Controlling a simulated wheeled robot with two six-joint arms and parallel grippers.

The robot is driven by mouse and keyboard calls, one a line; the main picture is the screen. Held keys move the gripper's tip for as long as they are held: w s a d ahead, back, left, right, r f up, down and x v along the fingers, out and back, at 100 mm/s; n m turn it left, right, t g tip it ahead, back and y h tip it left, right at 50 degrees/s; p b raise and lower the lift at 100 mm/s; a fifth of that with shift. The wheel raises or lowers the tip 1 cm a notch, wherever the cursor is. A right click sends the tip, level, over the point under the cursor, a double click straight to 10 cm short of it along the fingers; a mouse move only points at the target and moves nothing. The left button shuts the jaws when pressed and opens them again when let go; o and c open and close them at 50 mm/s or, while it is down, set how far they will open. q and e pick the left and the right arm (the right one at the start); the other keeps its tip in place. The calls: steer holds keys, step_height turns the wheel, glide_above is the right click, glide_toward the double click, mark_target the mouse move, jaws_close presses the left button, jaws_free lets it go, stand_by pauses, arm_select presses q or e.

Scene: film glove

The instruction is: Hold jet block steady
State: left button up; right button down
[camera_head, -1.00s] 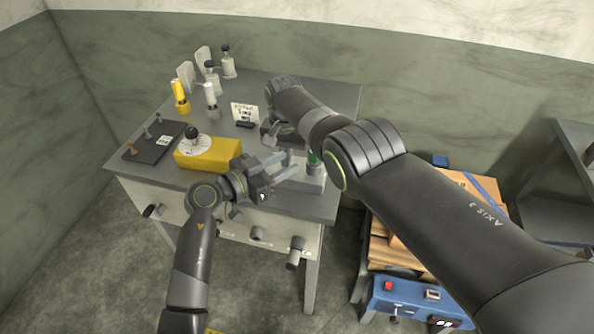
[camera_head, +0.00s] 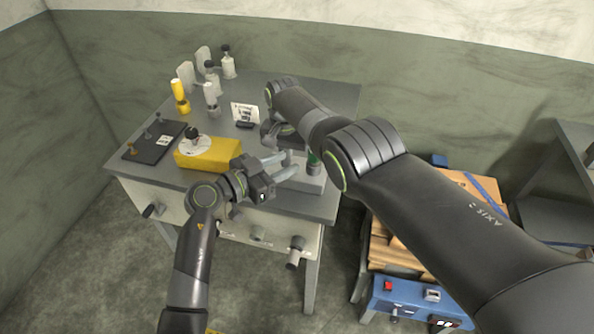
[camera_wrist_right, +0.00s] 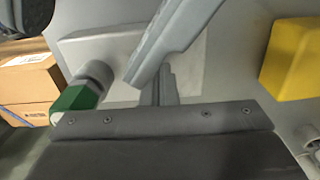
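A pale grey block (camera_head: 308,184), which I take for the jet block, sits at the table's front right corner. A green-capped fitting (camera_head: 313,158) is at its side; both show in the right wrist view, block (camera_wrist_right: 105,48) and fitting (camera_wrist_right: 82,95). My left gripper (camera_head: 289,163) comes in from the left. Its two fingers are apart and reach over the block's left part; contact is unclear. My right gripper (camera_wrist_right: 163,88) is over the block's far side. In the head view my right arm mostly hides it, and its finger gap is unclear.
A yellow block (camera_head: 210,154) with a round dial stands left of my left gripper.

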steer(key=shift+s+f, duration=0.3)
steer(key=shift+f, duration=0.1)
stand_by(2.2)
steer(key=r+p, duration=0.2)
steer(key=shift+w+r, duration=0.2)
steer(key=shift+r, duration=0.1)
steer(key=shift+r+p, duration=0.8)
steer(key=shift+p, duration=0.1)
steer(key=shift+w+f, duration=0.1)
